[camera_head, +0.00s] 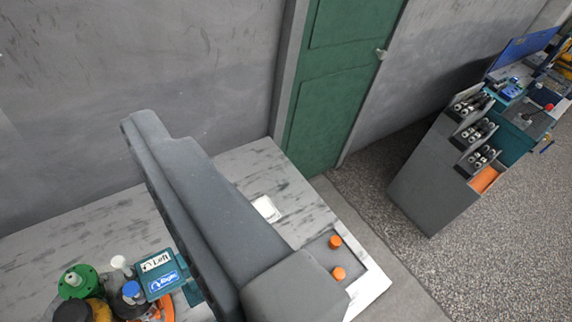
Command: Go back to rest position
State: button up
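A long dark grey part of my own arm end, where my gripper (160,135) seems to be, reaches from the bottom middle up and left over a worn white table (120,225). I cannot make out separate fingertips or a gap between them. No object shows at its far end. The hydraulic motor is not clearly recognisable. Part of the table is hidden behind the grey arm.
Teal boxes with labels (157,273), a green round part (78,281) and a blue-capped part (131,290) crowd the table's lower left. Two orange knobs (336,241) stand on a panel at right. A green door (335,90) and a grey cabinet (432,180) stand beyond.

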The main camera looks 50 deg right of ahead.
jog(key=shift+s+r, duration=0.15)
